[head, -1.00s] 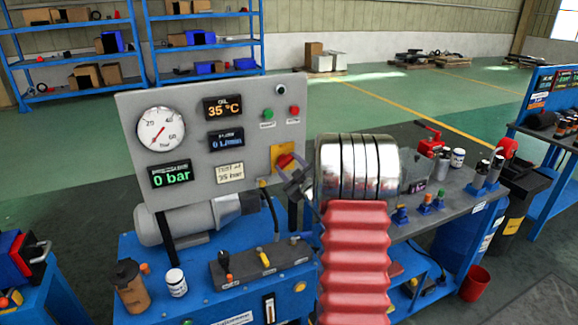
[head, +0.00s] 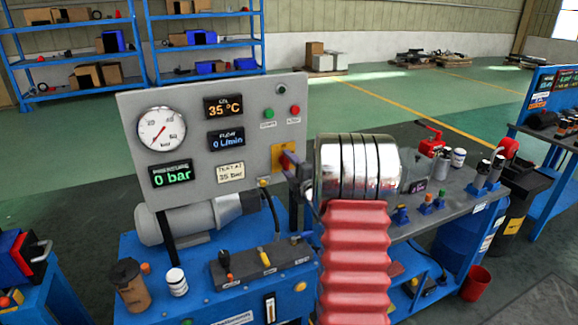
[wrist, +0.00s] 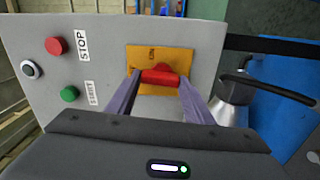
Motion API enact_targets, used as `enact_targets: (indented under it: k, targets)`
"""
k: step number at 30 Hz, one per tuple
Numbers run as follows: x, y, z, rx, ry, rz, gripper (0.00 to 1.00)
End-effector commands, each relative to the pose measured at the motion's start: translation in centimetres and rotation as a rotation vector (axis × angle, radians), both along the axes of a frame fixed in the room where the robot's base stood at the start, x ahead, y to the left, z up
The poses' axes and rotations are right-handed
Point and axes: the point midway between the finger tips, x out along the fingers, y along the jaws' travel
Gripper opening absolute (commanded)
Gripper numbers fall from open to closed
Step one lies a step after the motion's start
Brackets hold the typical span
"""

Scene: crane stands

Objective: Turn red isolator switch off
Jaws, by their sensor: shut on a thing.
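The red isolator switch handle (wrist: 160,76) sits on a yellow plate (wrist: 151,54) fixed to the grey panel. In the wrist view the handle lies crosswise between the fingertips, with the ON lettering above it. My gripper (wrist: 160,80) is shut on the handle, one finger at each end. In the head view my gripper (head: 294,170) reaches the yellow plate (head: 277,160) at the panel's lower right. It hides most of the handle there.
Red STOP (wrist: 54,46) and green START (wrist: 69,93) buttons are on the same panel, close to the switch. A pressure gauge (head: 161,133) and displays fill its left part; one reads 0 bar. A workbench (head: 465,190) with small items stands to the right.

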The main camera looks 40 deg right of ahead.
Motion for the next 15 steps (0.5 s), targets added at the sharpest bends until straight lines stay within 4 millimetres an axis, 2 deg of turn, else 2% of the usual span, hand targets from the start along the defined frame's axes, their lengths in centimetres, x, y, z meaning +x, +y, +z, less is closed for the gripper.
enact_targets:
  k: [6,15]
  targets:
    - [0.1,0.4,-0.42,-0.073,0.028,0.007,0.24]
    - [0.12,0.48,-0.52,-0.095,0.037,0.009,0.24]
